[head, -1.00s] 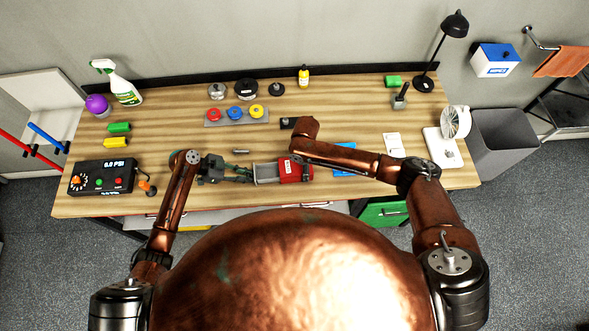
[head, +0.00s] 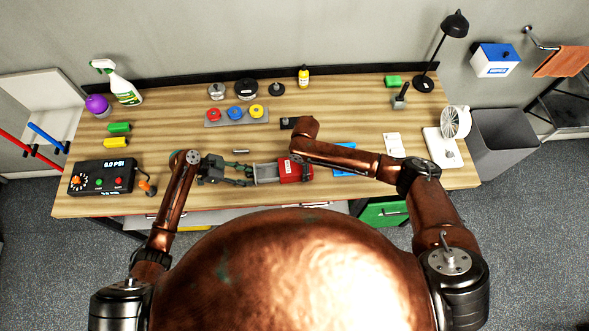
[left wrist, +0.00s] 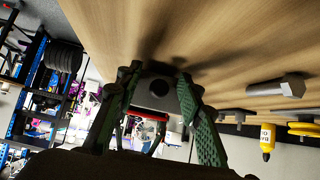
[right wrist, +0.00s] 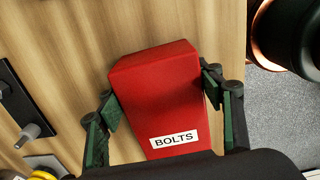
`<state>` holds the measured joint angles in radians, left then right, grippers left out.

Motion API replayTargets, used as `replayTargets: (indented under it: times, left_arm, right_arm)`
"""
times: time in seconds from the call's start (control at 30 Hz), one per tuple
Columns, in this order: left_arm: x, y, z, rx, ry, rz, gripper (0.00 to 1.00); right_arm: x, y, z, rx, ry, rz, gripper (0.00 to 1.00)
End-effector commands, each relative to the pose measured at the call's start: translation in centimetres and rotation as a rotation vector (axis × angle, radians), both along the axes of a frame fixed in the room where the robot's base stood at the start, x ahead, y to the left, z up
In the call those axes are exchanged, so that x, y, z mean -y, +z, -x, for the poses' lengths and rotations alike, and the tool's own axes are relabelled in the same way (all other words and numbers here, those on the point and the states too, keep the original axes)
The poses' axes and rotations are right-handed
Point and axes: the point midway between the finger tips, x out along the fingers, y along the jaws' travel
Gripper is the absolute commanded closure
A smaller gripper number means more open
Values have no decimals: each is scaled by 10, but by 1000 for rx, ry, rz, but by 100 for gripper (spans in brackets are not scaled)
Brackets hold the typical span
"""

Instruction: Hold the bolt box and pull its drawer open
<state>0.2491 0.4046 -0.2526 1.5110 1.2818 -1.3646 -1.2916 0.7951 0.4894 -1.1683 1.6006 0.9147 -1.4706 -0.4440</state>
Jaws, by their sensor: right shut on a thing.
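The red bolt box (head: 289,171) lies near the bench's front edge, and its BOLTS label shows in the right wrist view (right wrist: 160,95). Its grey drawer (head: 266,173) sticks out of the left side. My right gripper (right wrist: 160,100) is shut on the box, one green pad against each side; the forearm hides part of it in the head view. My left gripper (head: 249,174) is open at the drawer's left end. In the left wrist view its green-padded fingers (left wrist: 155,85) stand either side of the dark drawer front (left wrist: 157,88).
A loose grey bolt (head: 240,151) lies behind the left gripper. A grey tray (head: 237,122) with red, blue and yellow pieces is farther back. The pressure display box (head: 100,177) stands at left, and a blue flat thing (head: 344,173) lies right of the box.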

Motion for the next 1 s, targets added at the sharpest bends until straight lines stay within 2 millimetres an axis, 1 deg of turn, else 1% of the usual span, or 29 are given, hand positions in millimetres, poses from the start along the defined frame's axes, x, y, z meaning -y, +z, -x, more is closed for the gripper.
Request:
replayTargets:
  times: [0.17, 0.27, 1.0]
  left_arm:
    - [0, 1, 0, 1, -1, 0, 65]
    - [-4, 3, 0, 1, 1, -1, 65]
    - [-47, 39, 2, 1, 0, -1, 65]
  right_arm:
    - [0, 0, 0, 0, 1, -1, 63]
    - [0, 0, 0, 0, 1, -1, 63]
    - [0, 0, 0, 0, 0, 0, 63]
